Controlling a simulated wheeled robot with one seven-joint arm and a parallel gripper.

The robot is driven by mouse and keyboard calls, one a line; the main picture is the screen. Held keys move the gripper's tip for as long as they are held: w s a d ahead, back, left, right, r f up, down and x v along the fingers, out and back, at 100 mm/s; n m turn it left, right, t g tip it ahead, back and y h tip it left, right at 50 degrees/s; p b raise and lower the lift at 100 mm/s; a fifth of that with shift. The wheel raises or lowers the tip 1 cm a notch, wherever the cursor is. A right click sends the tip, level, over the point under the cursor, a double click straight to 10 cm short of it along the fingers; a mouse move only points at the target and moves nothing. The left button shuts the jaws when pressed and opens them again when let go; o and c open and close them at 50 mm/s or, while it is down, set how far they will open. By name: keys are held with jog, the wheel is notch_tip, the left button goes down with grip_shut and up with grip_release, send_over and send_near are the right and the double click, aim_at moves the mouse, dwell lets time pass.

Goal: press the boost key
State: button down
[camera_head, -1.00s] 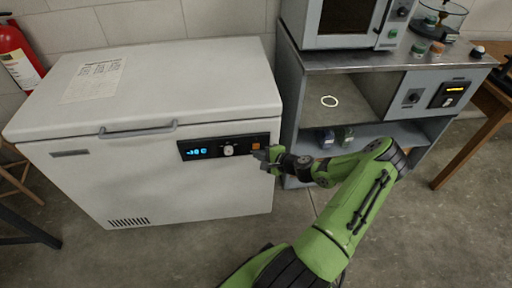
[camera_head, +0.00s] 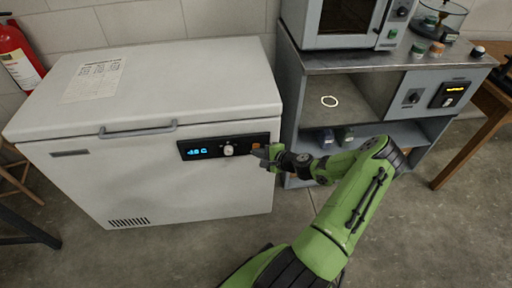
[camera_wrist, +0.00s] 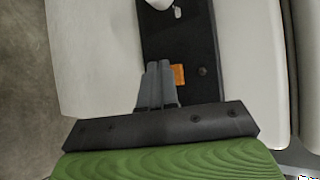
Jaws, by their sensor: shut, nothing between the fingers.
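The chest freezer (camera_head: 100,185) has a dark control panel (camera_head: 206,148) on its front, with a blue display (camera_head: 197,152), a pale round knob (camera_head: 228,150) and an orange key (camera_head: 256,146). No label on the orange key can be read. In the wrist view the orange key (camera_wrist: 179,75) shows just right of the fingertips. My gripper (camera_wrist: 158,66) is shut and empty, its fingers over the panel beside the key. In the head view my gripper (camera_head: 264,155) is at the panel's right end, just below the key. I cannot tell whether the fingertips touch the panel.
A grey metal bench (camera_head: 380,62) stands right of the freezer, with an oven (camera_head: 345,22) on top and jars on its lower shelf. A red fire extinguisher (camera_head: 17,55) is at the far left. The floor before the freezer is clear.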

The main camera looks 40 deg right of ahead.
jog(key=shift+w+d, duration=0.3)
jog(key=shift+w, duration=0.1)
dwell(0.5)
jog(key=shift+s+a, duration=0.1)
jog(key=shift+s, duration=0.05)
jog(key=shift+s+a, duration=0.4)
jog(key=shift+s, duration=0.2)
jog(key=s+a, duration=0.1)
jog(key=s, duration=0.1)
jog(key=s+a, duration=0.2)
jog(key=shift+p, duration=0.4)
dwell(0.7)
